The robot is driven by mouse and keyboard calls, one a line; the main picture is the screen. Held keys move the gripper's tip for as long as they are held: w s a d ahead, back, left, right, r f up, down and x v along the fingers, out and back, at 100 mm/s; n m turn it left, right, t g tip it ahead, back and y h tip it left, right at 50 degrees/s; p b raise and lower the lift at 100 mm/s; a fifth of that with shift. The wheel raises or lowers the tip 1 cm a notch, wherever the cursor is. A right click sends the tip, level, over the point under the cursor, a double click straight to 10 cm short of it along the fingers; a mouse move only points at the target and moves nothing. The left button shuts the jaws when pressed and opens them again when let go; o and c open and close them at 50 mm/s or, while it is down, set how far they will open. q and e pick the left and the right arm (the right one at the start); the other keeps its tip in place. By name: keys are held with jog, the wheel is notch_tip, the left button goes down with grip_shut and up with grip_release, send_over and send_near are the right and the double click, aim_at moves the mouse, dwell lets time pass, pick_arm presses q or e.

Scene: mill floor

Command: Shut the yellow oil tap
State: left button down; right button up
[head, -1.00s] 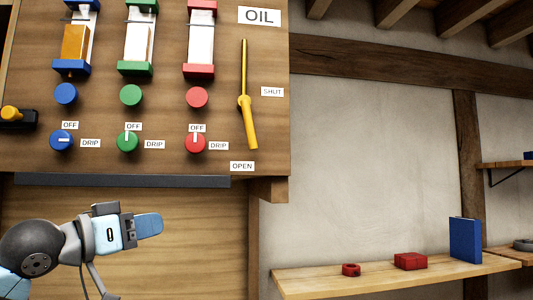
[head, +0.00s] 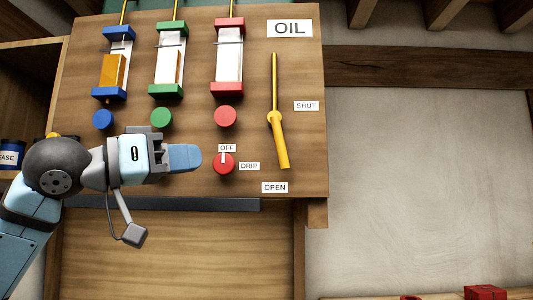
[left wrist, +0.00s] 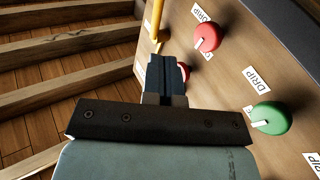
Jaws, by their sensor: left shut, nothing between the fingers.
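The yellow oil tap (head: 281,145) is a lever on the wooden board under the OIL label. Its thick handle hangs down from the pivot, slightly tilted, its end just above the OPEN label (head: 275,187). The SHUT label (head: 306,105) is right of the pivot. My left gripper (head: 187,158) is shut and empty, pointing right, left of the handle and apart from it. In the left wrist view, a yellow piece (left wrist: 156,20) shows beyond my shut fingers (left wrist: 163,75). My right gripper is not in view.
A red knob (head: 223,164) set to OFF sits close by my left fingertips. Above are blue, green and red knobs and oilers. My left arm hides the lower blue and green knobs in the head view. A shelf with a red box (head: 486,292) is at lower right.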

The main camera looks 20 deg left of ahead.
aim_at(278, 152)
pick_arm(q)
jog(key=p+x, duration=0.5)
jog(key=x, duration=0.8)
jog(key=shift+w+d+r, duration=0.1)
jog(key=shift+w+d, duration=0.1)
jog(key=shift+w, duration=0.1)
jog(key=shift+w+d, duration=0.2)
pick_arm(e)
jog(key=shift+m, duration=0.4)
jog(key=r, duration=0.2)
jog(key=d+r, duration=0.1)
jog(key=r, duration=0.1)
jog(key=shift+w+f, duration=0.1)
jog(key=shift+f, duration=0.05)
